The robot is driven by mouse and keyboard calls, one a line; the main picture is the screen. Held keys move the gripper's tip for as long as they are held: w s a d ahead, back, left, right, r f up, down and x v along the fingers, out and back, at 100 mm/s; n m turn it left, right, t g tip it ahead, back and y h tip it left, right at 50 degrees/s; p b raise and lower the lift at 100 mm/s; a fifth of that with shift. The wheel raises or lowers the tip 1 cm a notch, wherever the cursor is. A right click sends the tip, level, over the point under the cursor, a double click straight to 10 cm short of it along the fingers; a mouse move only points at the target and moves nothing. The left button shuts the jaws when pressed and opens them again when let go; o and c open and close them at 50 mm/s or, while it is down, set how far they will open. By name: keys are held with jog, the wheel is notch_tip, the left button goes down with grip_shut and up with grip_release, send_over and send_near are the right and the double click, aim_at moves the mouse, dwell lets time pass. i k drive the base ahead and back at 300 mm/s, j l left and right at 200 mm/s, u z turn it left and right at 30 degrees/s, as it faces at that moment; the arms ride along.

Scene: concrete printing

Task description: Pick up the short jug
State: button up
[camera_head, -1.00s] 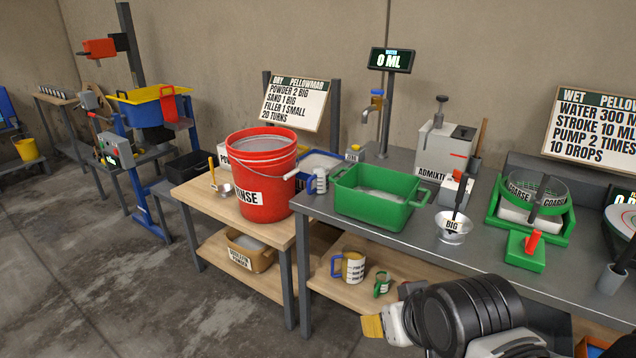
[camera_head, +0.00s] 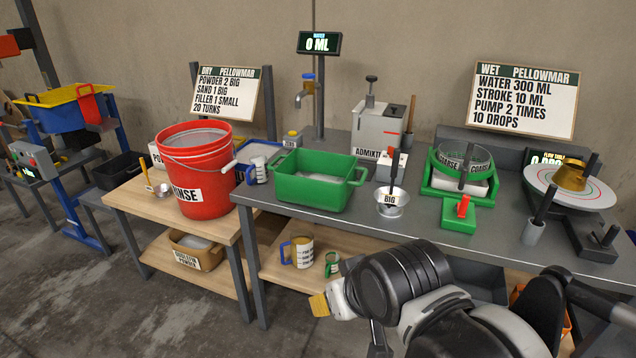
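Two jugs stand on the wooden lower shelf below the metal bench. One is larger, tan and white with a blue handle (camera_head: 300,252); the other is a smaller green-handled jug (camera_head: 332,264). A white measuring jug with a blue handle (camera_head: 258,171) stands on the bench top beside the red bucket. I cannot tell which one is the short jug. My gripper (camera_head: 322,305), at the end of my black and white arm, shows a yellowish tip in front of and below the shelf jugs in the picture. It appears apart from them. Its fingers are not clear.
The red bucket (camera_head: 198,180) is at left. The bench edge overhangs the shelf. Floor at front left is clear.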

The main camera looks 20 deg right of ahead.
aim_at(258, 163)
jog(key=i+j+z, duration=0.1)
jog(key=i+j, duration=0.15)
jog(key=i+j+z, duration=0.25)
jog(key=i+j, duration=0.2)
jog(key=j, duration=0.2)
jog(key=i+j+z, duration=0.1)
jog(key=j, duration=0.25)
jog(key=i+j+z, duration=0.1)
jog(key=i+j, duration=0.15)
jog(key=i+j+z, duration=0.15)
jog(key=j, duration=0.3)
jog(key=i+j+z, duration=0.1)
jog(key=j, duration=0.3)
jog(key=i+j+z, duration=0.1)
jog(key=i+j, duration=0.15)
jog(key=j, duration=0.15)
